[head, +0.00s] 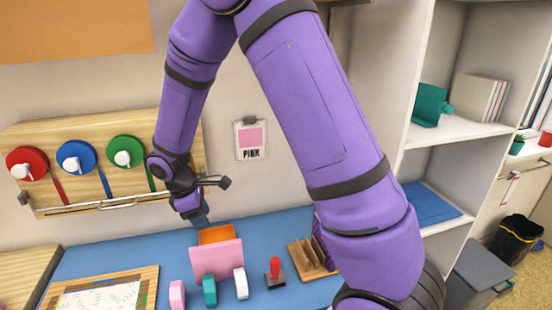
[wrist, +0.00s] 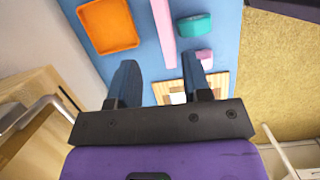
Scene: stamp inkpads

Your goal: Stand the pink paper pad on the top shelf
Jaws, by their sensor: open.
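The pink paper pad (head: 212,259) stands upright on the blue work mat, in the lower middle of the head view. In the wrist view the pad (wrist: 163,28) shows nearly edge-on as a long pink strip, its near end in line with the gap between the fingers. My gripper (head: 203,221) is above the table, behind and a little left of the pad. In the wrist view my gripper (wrist: 158,75) is open with nothing between its fingers. The top shelf (head: 455,131) is at the right, holding a teal bookend (head: 428,107) and upright pads or books (head: 480,97).
An orange tray (head: 216,235) lies behind the pad. Pink (head: 177,294), teal (head: 209,291) and white (head: 241,283) blocks stand in front. A red-handled stamp (head: 274,271) and wooden rack (head: 306,262) are to the right. A blue sheet (head: 430,203) lies on the lower shelf.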

